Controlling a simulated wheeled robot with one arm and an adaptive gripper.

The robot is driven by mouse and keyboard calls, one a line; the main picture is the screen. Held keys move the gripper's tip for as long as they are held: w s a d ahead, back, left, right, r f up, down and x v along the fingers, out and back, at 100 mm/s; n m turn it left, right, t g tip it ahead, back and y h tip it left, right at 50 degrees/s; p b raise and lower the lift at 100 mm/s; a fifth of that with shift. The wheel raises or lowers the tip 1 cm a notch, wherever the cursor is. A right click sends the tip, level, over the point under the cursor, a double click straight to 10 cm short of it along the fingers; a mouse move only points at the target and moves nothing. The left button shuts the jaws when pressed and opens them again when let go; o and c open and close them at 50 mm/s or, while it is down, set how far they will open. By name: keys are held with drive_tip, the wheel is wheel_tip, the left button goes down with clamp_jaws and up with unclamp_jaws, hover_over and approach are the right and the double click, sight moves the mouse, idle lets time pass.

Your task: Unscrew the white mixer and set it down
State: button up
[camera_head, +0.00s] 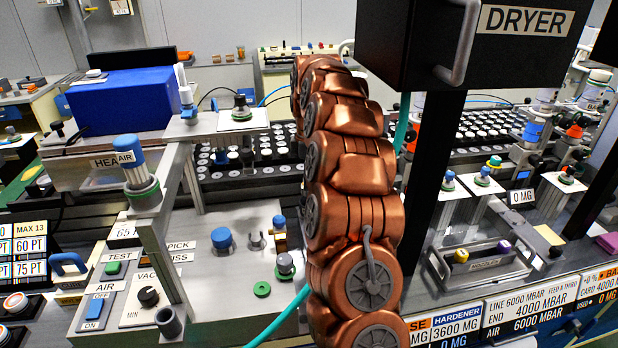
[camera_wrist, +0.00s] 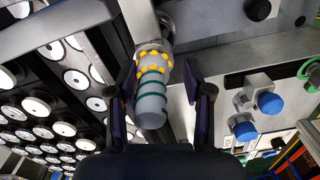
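In the wrist view, a whitish-grey cylinder (camera_wrist: 152,95), which looks like the mixer, has teal spiral bands and a ring of yellow-orange dots. Its upper end meets a round metal fitting under a grey beam; whether it is screwed in there cannot be seen. My gripper (camera_wrist: 165,92) is open, with one dark finger on each side of the mixer. The left finger is close to it, and a clear gap shows on the right. In the head view my copper arm hides the gripper, and I cannot make out this mixer there.
In the wrist view, rows of white-topped round parts (camera_wrist: 75,80) lie left, and blue-capped fittings (camera_wrist: 270,103) stand right. In the head view, a black DRYER box (camera_head: 470,50) hangs beside my arm, a blue box (camera_head: 122,100) sits left, and a grey bench (camera_head: 225,270) stands front left.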

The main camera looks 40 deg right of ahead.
drive_tip(key=shift+w+d+r+m+b, duration=0.1)
drive_tip(key=shift+w+d+m+b, duration=0.35)
drive_tip(key=shift+m, duration=0.25)
drive_tip(key=shift+a, duration=0.1)
drive_tip(key=shift+s+f+m, duration=0.1)
drive_tip(key=shift+f+m, duration=0.1)
drive_tip(key=shift+m, duration=0.1)
drive_tip(key=shift+m+b, duration=0.4)
drive_tip(key=shift+m, duration=0.2)
drive_tip(key=shift+m+b, duration=0.4)
drive_tip(key=shift+m, duration=0.1)
drive_tip(key=shift+a+m, duration=0.1)
drive_tip(key=shift+m, duration=0.3)
